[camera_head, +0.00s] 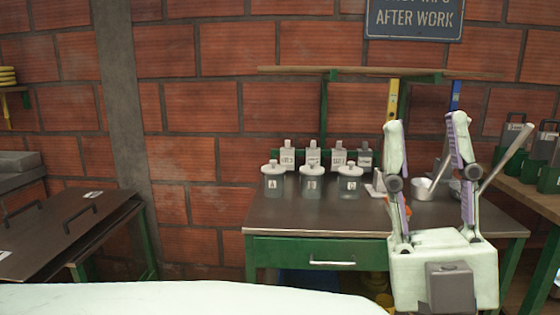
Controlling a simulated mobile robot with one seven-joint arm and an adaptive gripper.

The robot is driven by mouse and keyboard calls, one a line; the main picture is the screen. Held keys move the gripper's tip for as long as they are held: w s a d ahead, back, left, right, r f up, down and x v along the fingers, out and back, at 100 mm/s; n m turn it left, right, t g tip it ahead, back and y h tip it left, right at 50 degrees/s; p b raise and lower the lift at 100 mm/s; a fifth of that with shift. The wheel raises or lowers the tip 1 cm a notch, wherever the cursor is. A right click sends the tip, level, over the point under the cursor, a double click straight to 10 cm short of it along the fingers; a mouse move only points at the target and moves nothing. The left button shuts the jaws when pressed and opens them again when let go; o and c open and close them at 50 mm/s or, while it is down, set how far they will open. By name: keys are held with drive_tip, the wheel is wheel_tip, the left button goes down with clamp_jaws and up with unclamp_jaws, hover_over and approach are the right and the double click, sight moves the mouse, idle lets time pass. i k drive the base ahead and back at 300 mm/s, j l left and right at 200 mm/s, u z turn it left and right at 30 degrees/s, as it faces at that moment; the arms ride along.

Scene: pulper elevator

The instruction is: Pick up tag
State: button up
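The left one (288,158), second one (313,156) and third one (339,157) have pale faces with lettering too small to read. A greyer piece (365,157) stands at the right end. I cannot tell which is the tag. My gripper (426,128) is in the right foreground, fingers pointing up and spread wide apart, with nothing held between them. It hides part of the table's right side.
A metal pot (423,189) stands behind my gripper. A shelf (300,71) is above. A dark bench (60,235) is at left.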

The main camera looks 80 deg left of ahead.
sight(287, 153)
drive_tip(key=u, duration=2.3)
